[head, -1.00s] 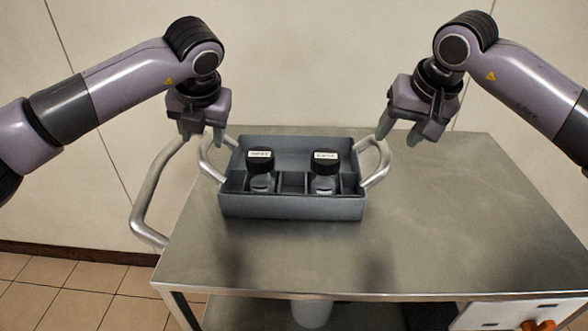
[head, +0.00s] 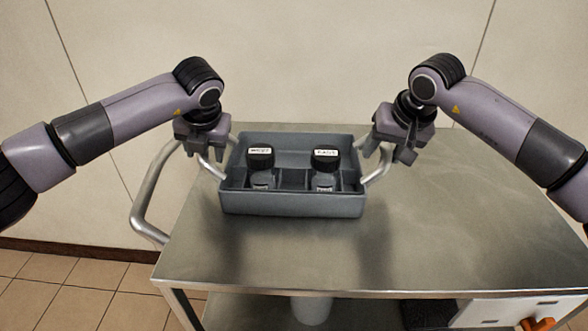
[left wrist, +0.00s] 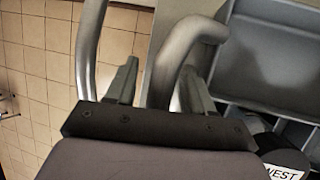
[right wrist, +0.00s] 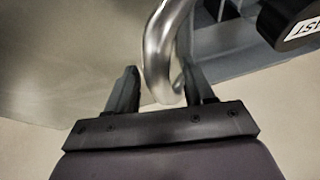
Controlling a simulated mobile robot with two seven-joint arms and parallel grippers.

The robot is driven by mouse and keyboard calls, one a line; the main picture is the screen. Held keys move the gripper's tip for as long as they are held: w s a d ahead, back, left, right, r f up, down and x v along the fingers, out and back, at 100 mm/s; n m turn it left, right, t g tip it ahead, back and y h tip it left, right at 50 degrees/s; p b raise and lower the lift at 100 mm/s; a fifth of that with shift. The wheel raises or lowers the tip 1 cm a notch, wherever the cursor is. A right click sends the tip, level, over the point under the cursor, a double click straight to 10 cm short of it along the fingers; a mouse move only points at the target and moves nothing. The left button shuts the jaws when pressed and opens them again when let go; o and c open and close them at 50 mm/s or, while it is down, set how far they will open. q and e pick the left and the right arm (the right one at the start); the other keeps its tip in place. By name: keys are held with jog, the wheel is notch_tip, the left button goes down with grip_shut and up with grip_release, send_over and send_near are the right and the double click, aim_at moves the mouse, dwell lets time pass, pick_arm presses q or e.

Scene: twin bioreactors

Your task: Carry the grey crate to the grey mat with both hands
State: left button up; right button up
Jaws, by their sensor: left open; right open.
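The grey crate (head: 290,205) sits on the metal cart top, with a curved metal handle at each end. It holds two dark-capped bottles, the left one (head: 261,165) and the right one (head: 325,167). My left gripper (head: 205,153) is open at the left handle; in the left wrist view the handle (left wrist: 185,50) passes between its fingers (left wrist: 160,85). My right gripper (head: 388,152) is open at the right handle; in the right wrist view that handle (right wrist: 160,50) lies between its fingers (right wrist: 162,88). The grey mat is not seen.
The cart top (head: 440,220) is clear to the right and in front of the crate. The cart's own push bar (head: 150,195) stands at its left end, close to my left gripper. A wall is behind. A white box with an orange part (head: 540,324) is low at right.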

pick_arm(q)
jog(key=shift+c, duration=0.3)
pick_arm(e)
jog(key=shift+c, duration=0.3)
pick_arm(q)
grip_shut()
pick_arm(e)
grip_shut()
pick_arm(q)
jog(key=shift+r, duration=0.2)
pick_arm(e)
jog(key=shift+r, duration=0.2)
